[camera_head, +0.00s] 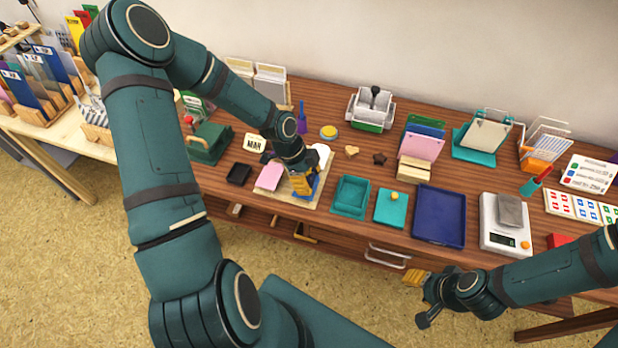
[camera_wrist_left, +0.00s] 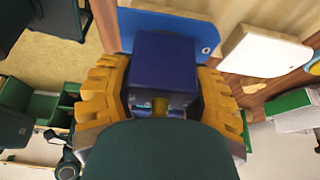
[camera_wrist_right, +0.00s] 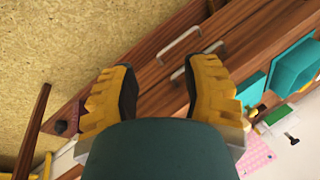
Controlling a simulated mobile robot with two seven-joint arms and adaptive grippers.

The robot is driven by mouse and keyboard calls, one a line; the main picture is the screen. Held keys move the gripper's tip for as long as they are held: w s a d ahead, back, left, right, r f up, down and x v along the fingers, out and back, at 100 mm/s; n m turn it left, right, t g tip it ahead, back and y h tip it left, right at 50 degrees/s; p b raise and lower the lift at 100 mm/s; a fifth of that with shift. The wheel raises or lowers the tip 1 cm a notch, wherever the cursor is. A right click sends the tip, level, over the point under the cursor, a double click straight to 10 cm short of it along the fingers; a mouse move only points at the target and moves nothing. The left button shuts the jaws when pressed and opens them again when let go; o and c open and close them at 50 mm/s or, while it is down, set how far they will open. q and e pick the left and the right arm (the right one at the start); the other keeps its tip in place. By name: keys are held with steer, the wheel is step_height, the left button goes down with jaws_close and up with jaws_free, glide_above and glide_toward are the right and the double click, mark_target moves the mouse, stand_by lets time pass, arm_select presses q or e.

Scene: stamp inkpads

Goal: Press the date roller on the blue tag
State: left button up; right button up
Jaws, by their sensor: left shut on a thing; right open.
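My left gripper (camera_head: 301,184) is shut on the date roller, a dark blue block (camera_wrist_left: 165,62) between its yellow fingers in the left wrist view. The blue tag (camera_wrist_left: 195,33) lies right by the block, partly hidden behind it. In the head view the blue tag (camera_head: 315,186) shows at the gripper's right side, on a pale board (camera_head: 290,196). I cannot tell whether roller and tag touch. My right gripper (camera_head: 420,298) is open and empty in front of the table edge; its spread fingers show in the right wrist view (camera_wrist_right: 165,68).
A pink tag (camera_head: 270,177) and a white tag (camera_head: 321,150) lie beside the left gripper. A black pad (camera_head: 239,174) is to the left. A teal tray (camera_head: 351,196), a teal box (camera_head: 391,207), a navy tray (camera_head: 439,215) and a scale (camera_head: 505,225) stand to the right.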

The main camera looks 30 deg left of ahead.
arm_select(q)
steer(key=shift+s, duration=0.1)
steer(key=shift+r, duration=0.1)
step_height(320, 180, up, 7)
steer(key=p, duration=0.6)
stand_by(0.5)
steer(key=shift+a, duration=0.1)
stand_by(0.4)
